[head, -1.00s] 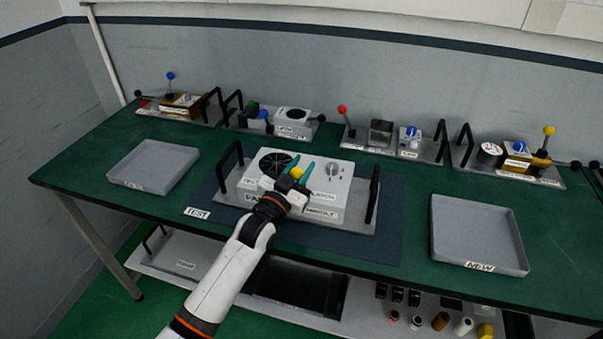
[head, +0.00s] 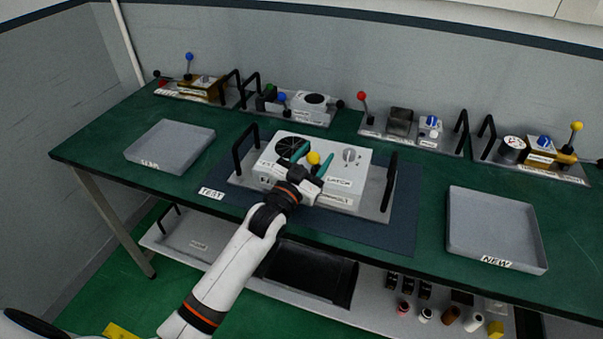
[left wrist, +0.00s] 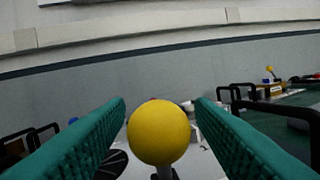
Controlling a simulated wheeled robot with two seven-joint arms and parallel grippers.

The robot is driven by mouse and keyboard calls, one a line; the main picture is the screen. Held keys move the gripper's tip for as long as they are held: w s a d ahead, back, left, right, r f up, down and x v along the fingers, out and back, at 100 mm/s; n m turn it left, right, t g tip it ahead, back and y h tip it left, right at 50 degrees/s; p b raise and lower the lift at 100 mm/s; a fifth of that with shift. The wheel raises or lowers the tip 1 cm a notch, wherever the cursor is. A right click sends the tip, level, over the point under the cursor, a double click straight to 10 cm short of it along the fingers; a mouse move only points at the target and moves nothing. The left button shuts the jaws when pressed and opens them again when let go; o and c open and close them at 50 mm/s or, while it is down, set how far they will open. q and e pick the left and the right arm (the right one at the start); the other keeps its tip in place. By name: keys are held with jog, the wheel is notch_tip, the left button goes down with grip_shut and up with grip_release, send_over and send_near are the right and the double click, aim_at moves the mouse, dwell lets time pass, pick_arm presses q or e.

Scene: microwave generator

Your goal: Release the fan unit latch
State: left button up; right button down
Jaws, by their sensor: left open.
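The fan unit (head: 330,155) is a white box with a round black fan grille and a grey knob, on a grey plate with black handles on the blue test mat (head: 392,235). A latch label is on its front. A yellow ball knob (head: 313,158) stands at the unit; in the left wrist view the yellow ball (left wrist: 158,132) sits on a pale stem. My left gripper (head: 311,164) is open, its teal fingers on either side of the ball, with gaps visible in the left wrist view. The stem's lower part is hidden. My right gripper is not in view.
A grey tray (head: 135,158) stands at the left and the tray marked NEW (head: 455,225) at the right. Several modules with coloured ball levers line the back, including a red-ball one (head: 362,95). A shelf (head: 375,315) below holds small parts.

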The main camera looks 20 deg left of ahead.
pick_arm(q)
jog(key=b+v, duration=0.2)
jog(key=v, duration=0.9)
jog(key=shift+d, duration=0.1)
